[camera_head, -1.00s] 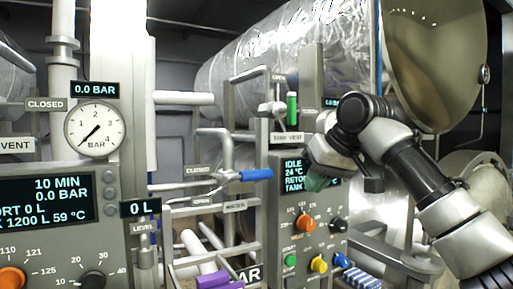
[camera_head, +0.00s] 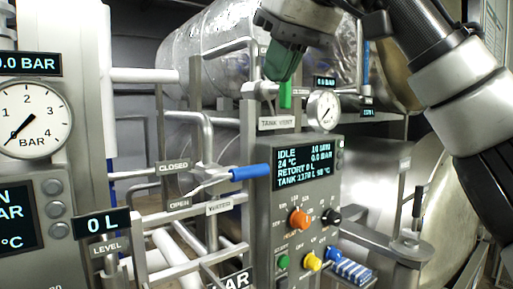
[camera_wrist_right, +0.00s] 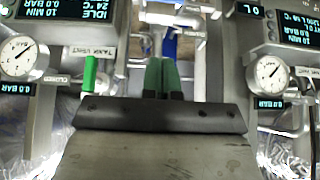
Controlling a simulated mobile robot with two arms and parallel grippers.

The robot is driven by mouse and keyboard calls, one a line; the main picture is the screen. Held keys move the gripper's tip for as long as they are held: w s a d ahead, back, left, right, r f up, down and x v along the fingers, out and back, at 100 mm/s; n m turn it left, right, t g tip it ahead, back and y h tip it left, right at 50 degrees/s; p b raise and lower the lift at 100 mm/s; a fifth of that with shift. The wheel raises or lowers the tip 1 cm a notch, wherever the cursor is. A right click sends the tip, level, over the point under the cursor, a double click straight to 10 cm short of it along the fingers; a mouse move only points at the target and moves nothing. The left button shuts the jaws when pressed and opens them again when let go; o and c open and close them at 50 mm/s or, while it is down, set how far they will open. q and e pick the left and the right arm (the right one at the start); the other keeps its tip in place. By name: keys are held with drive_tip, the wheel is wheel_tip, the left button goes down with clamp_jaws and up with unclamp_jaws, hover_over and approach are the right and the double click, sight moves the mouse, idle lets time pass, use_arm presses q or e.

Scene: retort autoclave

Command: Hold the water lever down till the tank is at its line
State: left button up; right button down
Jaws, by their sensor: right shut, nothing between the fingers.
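The water lever (camera_head: 250,171) has a blue handle and points right, roughly level, beside the CLOSED sign (camera_head: 173,166) and the WATER label (camera_head: 219,208). Its blue handle also shows in the right wrist view (camera_wrist_right: 170,45), beyond the fingertips. My right gripper (camera_head: 283,62), with green fingers, is shut and empty. In the head view it appears above the lever and close to the green tank vent handle (camera_head: 285,95). In the wrist view the fingers (camera_wrist_right: 161,78) point toward the lever, apparently without touching. The level display (camera_head: 102,222) reads 0 L. My left gripper is out of view.
The control panel (camera_head: 305,170) right of the lever shows IDLE, retort 0 L and a tank reading. A round gauge (camera_head: 32,118) is at the left. Pipes and rails surround the lever. A foil-wrapped vessel (camera_head: 205,50) lies behind.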

wheel_tip(320, 180, down, 2)
drive_tip(key=w+a, duration=0.2)
drive_tip(key=p, duration=0.1)
hover_over(253, 167)
wheel_tip(253, 167, down, 4)
drive_tip(key=shift+s+d+f, duration=0.15)
drive_tip(key=f, duration=0.1)
drive_tip(key=f+p, duration=0.1)
drive_tip(key=f, duration=0.2)
drive_tip(key=shift+w+a+f+p, duration=0.2)
drive_tip(key=shift+w+f+p, duration=0.05)
drive_tip(key=shift+f+p, duration=0.15)
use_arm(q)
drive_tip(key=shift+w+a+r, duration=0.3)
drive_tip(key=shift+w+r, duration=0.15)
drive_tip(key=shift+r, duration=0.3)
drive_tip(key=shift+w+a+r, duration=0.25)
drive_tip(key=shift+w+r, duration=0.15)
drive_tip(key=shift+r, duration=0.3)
use_arm(e)
drive_tip(key=shift+s+d+f, duration=0.1)
drive_tip(key=shift+s+f, duration=0.05)
drive_tip(key=shift+f, duration=0.55)
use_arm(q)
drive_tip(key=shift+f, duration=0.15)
use_arm(e)
drive_tip(key=shift+f, duration=0.1)
